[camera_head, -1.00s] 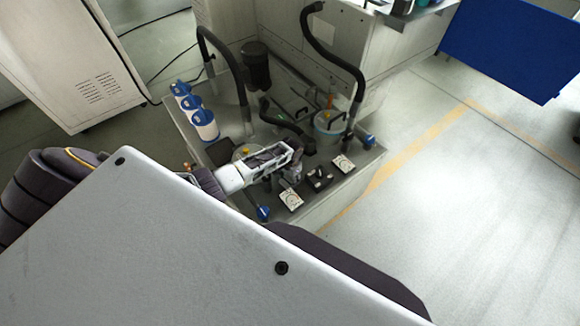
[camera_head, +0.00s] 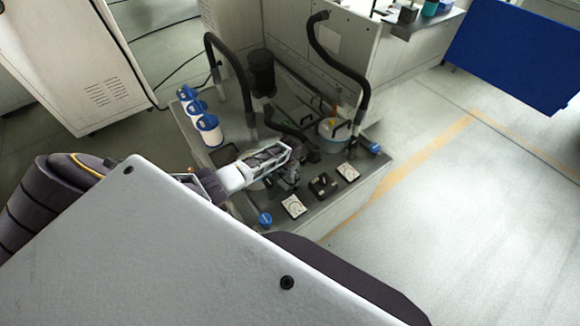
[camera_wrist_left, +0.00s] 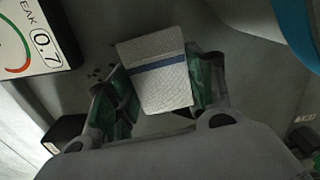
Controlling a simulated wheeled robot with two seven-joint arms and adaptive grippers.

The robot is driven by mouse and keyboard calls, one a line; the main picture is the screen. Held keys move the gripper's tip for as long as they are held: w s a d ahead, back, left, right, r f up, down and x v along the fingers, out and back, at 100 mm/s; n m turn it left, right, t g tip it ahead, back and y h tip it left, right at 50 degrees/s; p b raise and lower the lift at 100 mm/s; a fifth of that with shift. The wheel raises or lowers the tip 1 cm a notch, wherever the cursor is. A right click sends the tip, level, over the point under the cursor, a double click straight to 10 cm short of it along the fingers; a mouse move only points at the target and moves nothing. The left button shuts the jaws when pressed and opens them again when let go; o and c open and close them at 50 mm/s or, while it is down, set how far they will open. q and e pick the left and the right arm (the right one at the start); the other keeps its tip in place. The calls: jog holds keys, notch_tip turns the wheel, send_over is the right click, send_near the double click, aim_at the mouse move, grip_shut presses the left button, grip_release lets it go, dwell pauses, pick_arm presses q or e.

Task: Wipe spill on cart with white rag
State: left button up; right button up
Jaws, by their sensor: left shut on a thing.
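My left gripper (camera_head: 291,178) reaches from the left over the grey cart top (camera_head: 240,128). In the left wrist view the left gripper (camera_wrist_left: 160,92) is shut on a white rag (camera_wrist_left: 158,62) with a dark blue stripe. The rag sits between the green finger pads, above or against the grey surface; I cannot tell if it touches. A few small dark specks (camera_wrist_left: 98,73) lie on the surface left of the rag. They may be part of the spill; the rest could be hidden by rag and gripper. The right gripper is not in view.
White dial panels (camera_head: 294,206) and a blue knob (camera_head: 265,219) sit along the front edge. A bucket-like container (camera_head: 333,130) and black hoses (camera_head: 340,62) rise behind. Open floor (camera_head: 450,220) lies right.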

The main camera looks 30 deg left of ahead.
pick_arm(q)
jog(key=shift+r, duration=0.1)
jog(key=shift+r+p, duration=1.15)
jog(key=shift+r, duration=1.8)
jog(key=shift+r, duration=0.15)
jog(key=shift+r, duration=1.35)
